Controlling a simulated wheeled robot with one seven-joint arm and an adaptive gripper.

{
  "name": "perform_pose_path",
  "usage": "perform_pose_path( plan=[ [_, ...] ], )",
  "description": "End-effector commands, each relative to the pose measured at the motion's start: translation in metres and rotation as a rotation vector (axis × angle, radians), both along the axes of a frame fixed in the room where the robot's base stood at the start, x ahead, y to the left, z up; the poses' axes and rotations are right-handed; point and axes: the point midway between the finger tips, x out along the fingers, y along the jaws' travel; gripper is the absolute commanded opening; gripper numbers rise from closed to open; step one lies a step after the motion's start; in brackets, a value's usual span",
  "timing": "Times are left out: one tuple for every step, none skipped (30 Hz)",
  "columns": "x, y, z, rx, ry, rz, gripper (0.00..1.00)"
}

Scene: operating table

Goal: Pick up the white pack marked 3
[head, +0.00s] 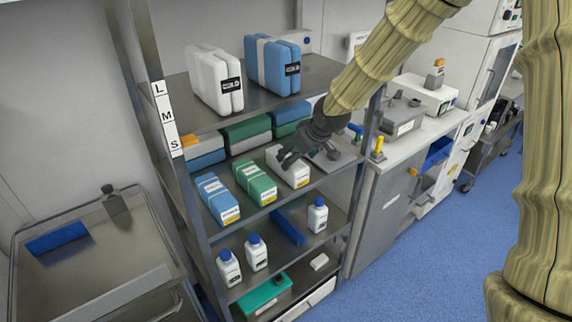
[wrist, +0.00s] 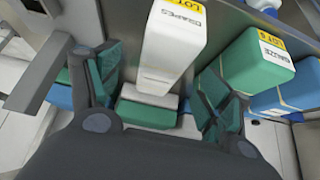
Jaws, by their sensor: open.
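A white pack (head: 292,172) with a yellow-edged label lies on the middle shelf, rightmost in a row with a green pack and a blue pack. In the wrist view a white pack (wrist: 174,48) with a yellow "LOT" label shows in the gap between my fingers; the lot number is not readable. In the wrist view my gripper (wrist: 157,75) is open, one finger to each side of the pack. I cannot tell whether the fingers touch it.
The green pack (head: 255,181) stands close left of the white one, then the blue pack (head: 217,198). Larger white (head: 213,80) and blue packs are on the shelf above. A shelf post (head: 366,150) stands to the right. White bottles (head: 256,252) are below.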

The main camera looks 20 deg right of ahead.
Motion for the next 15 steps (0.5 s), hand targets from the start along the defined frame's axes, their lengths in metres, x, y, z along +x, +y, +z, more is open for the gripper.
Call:
perform_pose_path(
  plan=[
    [0.002, 0.001, -0.004, 0.000, 0.001, 0.001, 0.79],
    [0.003, 0.002, -0.006, 0.000, 0.001, 0.001, 0.79],
    [0.005, 0.003, -0.008, 0.000, 0.000, 0.001, 0.79],
    [0.006, 0.003, -0.008, 0.000, 0.000, 0.001, 0.79],
    [0.006, 0.004, -0.009, 0.001, -0.001, 0.001, 0.79],
    [0.007, 0.004, -0.010, 0.000, -0.001, 0.002, 0.79],
    [0.007, 0.004, -0.010, 0.000, -0.001, 0.002, 0.79],
    [0.008, 0.005, -0.011, 0.000, -0.001, 0.002, 0.79],
    [0.009, 0.005, -0.011, 0.000, 0.000, 0.002, 0.79],
    [0.009, 0.006, -0.012, 0.000, 0.000, 0.002, 0.79],
    [0.011, 0.006, -0.013, 0.000, 0.001, 0.003, 0.79],
    [0.012, 0.008, -0.015, -0.001, 0.002, 0.004, 0.79],
    [0.014, 0.009, -0.017, -0.001, 0.002, 0.004, 0.79],
    [0.016, 0.010, -0.018, -0.001, 0.002, 0.004, 0.79],
    [0.019, 0.011, -0.021, -0.002, 0.002, 0.005, 0.79]
  ],
)
